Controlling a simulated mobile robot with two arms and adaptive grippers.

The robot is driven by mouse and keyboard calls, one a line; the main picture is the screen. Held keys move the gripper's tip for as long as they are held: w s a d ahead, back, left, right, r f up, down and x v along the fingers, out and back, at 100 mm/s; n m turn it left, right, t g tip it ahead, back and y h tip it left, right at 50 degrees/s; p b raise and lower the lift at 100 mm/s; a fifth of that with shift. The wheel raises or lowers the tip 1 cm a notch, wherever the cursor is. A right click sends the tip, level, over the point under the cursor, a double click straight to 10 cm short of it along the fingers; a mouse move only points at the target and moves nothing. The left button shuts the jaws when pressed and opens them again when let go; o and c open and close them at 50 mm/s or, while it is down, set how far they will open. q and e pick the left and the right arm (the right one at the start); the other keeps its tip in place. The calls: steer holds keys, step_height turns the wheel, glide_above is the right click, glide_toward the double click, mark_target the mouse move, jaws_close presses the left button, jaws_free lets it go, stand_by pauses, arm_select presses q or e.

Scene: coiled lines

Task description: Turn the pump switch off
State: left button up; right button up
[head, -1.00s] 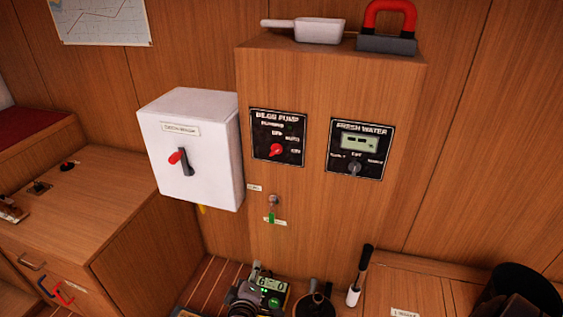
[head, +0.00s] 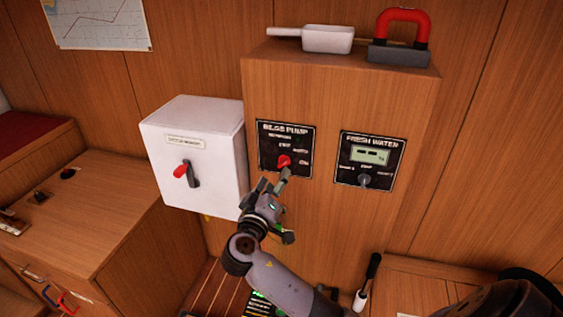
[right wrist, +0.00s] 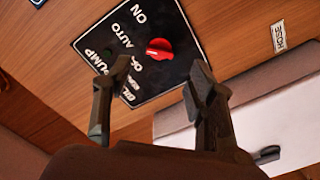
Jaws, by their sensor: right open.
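The black BILGE PUMP panel (head: 268,148) is on the front of the wooden cabinet, with a red rotary knob (head: 284,161) in its lower part. In the right wrist view the red knob (right wrist: 159,48) shows beyond my fingertips, with ON and AUTO labels beside it. I cannot tell surely which label it points to. My right gripper (head: 274,180) is just below and in front of the panel. Its fingers (right wrist: 160,75) are open and empty, apart from the knob and spread to either side of it. My left gripper is out of view.
The FRESH WATER panel (head: 367,161) with a dark knob is to the right. A white box (head: 190,150) with a red-and-black switch is to the left. A white scoop (head: 328,39) and a red-handled object (head: 402,35) lie on top of the cabinet (head: 335,90).

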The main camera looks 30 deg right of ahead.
mark_target(282, 165)
steer(key=p+x, duration=0.1)
steer(key=x, duration=0.5)
steer(key=shift+w+d, duration=0.25)
steer(key=shift+d, duration=0.05)
steer(key=shift+c, duration=0.6)
steer(key=c, duration=1)
